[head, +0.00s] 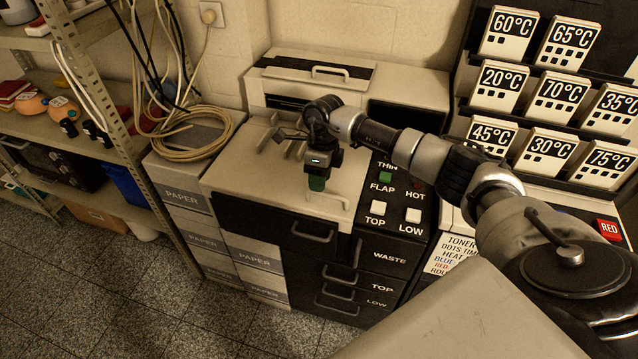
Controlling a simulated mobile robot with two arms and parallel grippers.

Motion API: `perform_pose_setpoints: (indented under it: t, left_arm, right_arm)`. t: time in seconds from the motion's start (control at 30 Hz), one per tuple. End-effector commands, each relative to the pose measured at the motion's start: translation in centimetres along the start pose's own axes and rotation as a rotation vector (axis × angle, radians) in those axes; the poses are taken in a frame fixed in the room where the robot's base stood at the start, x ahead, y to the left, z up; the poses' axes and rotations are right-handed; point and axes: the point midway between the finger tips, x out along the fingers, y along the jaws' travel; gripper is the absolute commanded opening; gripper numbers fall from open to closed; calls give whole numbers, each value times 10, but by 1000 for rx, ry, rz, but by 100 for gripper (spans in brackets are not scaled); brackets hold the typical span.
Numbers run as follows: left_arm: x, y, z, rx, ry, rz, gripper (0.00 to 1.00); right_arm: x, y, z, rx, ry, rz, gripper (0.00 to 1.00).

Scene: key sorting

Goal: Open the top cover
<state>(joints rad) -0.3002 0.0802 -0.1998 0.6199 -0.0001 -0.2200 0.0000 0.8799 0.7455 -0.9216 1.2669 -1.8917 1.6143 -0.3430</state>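The machine (245,170) has a cream top. At its back is a raised cream section with a dark strip and a light handle (330,71). A second light handle (328,198) lies at the front edge of the lower cream top. I cannot tell which panel is the top cover; no panel stands visibly raised. My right gripper (316,186) points down over the front of the cream top, just left of the button panel. A green piece shows at its tip; I cannot tell whether it is held or touched. The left gripper is not in view.
The black panel (393,238) carries buttons marked THIN FLAP, HOT, TOP and LOW. Drawers marked WASTE, TOP and LOW are below. Temperature cards (563,98) stand at right. Paper boxes (185,195), a cable coil (190,140) and shelves (95,95) are at left.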

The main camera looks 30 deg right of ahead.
Motion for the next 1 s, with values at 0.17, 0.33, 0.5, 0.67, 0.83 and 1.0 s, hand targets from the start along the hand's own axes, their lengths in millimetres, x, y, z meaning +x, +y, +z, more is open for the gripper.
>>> perform_pose_setpoints:
  t: [0.17, 0.33, 0.5, 0.67, 0.83, 1.0]
  left_arm:
    - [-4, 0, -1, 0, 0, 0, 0]
    - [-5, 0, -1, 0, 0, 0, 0]
    - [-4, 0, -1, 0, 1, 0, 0]
    - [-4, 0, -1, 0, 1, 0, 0]
    - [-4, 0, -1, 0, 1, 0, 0]
    - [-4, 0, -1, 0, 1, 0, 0]
  right_arm:
    - [21, 0, 0, -1, 0, 2, 38]
    - [27, 0, 0, 0, -1, 1, 38]
    - [28, 0, 0, -1, -2, 1, 38]
    - [27, 0, 0, -1, -2, 1, 20]
    - [27, 0, 0, -1, -2, 1, 0]
    - [27, 0, 0, -1, -2, 1, 0]
